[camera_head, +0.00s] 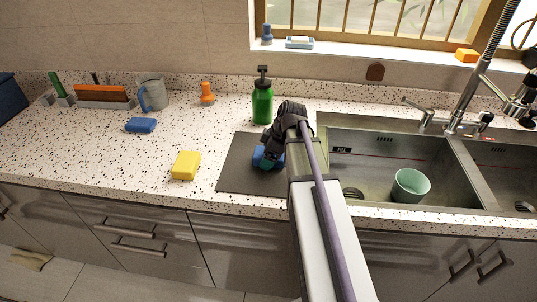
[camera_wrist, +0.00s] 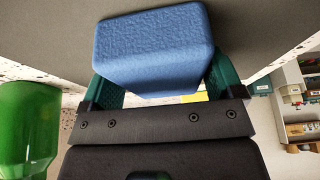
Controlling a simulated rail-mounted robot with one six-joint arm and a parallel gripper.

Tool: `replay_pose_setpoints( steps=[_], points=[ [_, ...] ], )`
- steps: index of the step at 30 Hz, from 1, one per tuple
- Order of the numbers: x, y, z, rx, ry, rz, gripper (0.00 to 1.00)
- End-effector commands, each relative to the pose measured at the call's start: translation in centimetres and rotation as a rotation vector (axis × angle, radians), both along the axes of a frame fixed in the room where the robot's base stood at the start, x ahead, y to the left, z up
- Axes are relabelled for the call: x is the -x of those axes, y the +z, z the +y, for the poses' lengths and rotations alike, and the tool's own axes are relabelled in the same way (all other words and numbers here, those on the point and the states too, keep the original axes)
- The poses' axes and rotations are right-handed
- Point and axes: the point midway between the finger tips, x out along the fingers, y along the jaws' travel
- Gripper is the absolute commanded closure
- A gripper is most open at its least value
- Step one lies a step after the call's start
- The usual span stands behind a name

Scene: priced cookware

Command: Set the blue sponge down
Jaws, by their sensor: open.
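A blue sponge (camera_head: 258,155) is at my gripper (camera_head: 268,160), over the dark grey mat (camera_head: 235,170) left of the sink. My arm and gripper partly hide it in the head view. In the wrist view the blue sponge (camera_wrist: 153,50) lies between the two green fingers of my gripper (camera_wrist: 163,80), against the grey mat (camera_wrist: 45,40). The jaws are open around it. It appears to rest on the mat, though its underside is hidden.
A green pump bottle (camera_head: 262,103) stands just behind the mat. A yellow sponge (camera_head: 185,166) and another blue sponge (camera_head: 141,125) lie to the left. The sink (camera_head: 345,170) on the right holds a mint cup (camera_head: 410,186). Counter between mat and yellow sponge is clear.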

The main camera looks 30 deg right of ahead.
Motion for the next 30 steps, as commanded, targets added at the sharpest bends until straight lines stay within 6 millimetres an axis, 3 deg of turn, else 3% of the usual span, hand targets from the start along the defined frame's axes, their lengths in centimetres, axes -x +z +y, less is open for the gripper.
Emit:
replay_pose_setpoints(
  steps=[11,17,24,30],
  points=[
    [0.3,0.4,0.2,-0.001,0.003,0.006,0.03],
    [0.9,4.0,-0.8,-0.001,0.001,0.004,0.03],
    [2.3,10.1,-2.7,-0.002,0.0,0.004,0.03],
    [2.9,11.7,-3.6,-0.001,0.001,0.003,0.03]
  ],
)
